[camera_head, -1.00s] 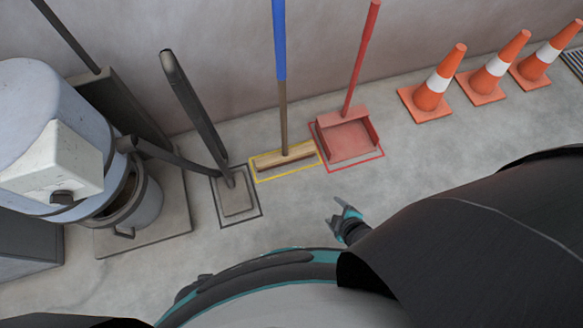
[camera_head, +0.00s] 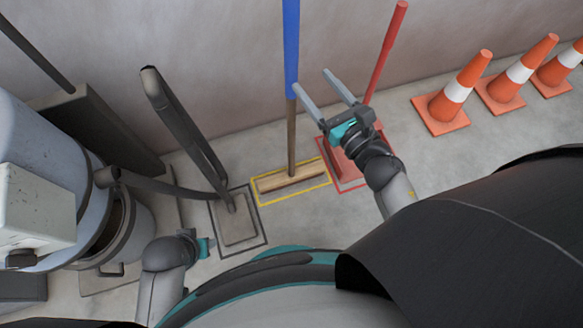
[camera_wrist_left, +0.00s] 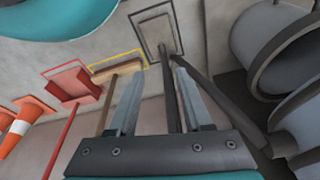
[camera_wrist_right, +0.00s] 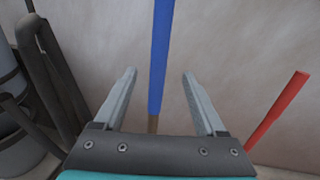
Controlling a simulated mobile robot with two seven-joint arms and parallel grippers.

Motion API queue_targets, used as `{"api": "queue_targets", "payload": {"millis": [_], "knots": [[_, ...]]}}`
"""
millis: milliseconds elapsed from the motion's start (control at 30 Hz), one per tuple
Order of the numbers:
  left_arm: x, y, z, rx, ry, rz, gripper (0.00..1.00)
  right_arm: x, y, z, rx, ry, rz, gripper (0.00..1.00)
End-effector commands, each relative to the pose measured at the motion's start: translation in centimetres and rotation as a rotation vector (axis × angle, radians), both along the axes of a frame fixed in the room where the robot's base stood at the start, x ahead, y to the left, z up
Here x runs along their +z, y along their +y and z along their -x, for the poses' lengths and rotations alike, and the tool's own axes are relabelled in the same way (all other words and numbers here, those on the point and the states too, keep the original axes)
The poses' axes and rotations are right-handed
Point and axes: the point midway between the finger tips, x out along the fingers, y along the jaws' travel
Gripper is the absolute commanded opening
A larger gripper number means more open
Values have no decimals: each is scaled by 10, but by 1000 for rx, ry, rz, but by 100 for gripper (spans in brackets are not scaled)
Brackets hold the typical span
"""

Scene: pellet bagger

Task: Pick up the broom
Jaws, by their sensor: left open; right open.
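The broom stands upright against the wall, with a blue upper handle (camera_head: 291,50), a brown lower shaft and a wooden head (camera_head: 290,179) inside a yellow floor outline. My right gripper (camera_head: 316,78) is open and empty, just right of the handle in the head view. In the right wrist view the blue handle (camera_wrist_right: 160,60) shows between the open fingers (camera_wrist_right: 158,80), beyond their tips. My left gripper (camera_wrist_left: 154,65) is open in the left wrist view, where the broom head (camera_wrist_left: 118,71) lies left of its fingers. Its fingers are hardly visible in the head view.
A red dustpan (camera_head: 345,165) with a red handle (camera_head: 385,50) stands right of the broom, partly behind my right arm. A dark long-handled tool (camera_head: 185,125) stands left, beside a grey machine (camera_head: 40,140). Orange cones (camera_head: 455,95) line the wall at right.

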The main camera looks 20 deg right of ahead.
Motion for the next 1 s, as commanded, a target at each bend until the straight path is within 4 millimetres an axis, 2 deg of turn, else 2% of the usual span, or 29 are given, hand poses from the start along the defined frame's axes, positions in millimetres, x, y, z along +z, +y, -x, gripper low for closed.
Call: {"api": "queue_targets", "payload": {"millis": [100, 333, 700, 833, 1000], "knots": [[1, 0, -1, 0, -2, 0, 50, 1, 5, -23, 1, -3, 0, 73], [3, 0, -2, 0, -7, 1, 50, 0, 13, -59, 0, -1, -2, 73], [4, -1, -3, 1, -6, 1, 50, -4, 20, -84, -1, 1, -5, 73], [21, -1, -12, 2, -39, 6, 50, -10, 25, -100, 0, 1, -4, 73], [29, -2, -13, 2, -47, 6, 50, -10, 30, -119, -1, 2, -5, 73]]}}
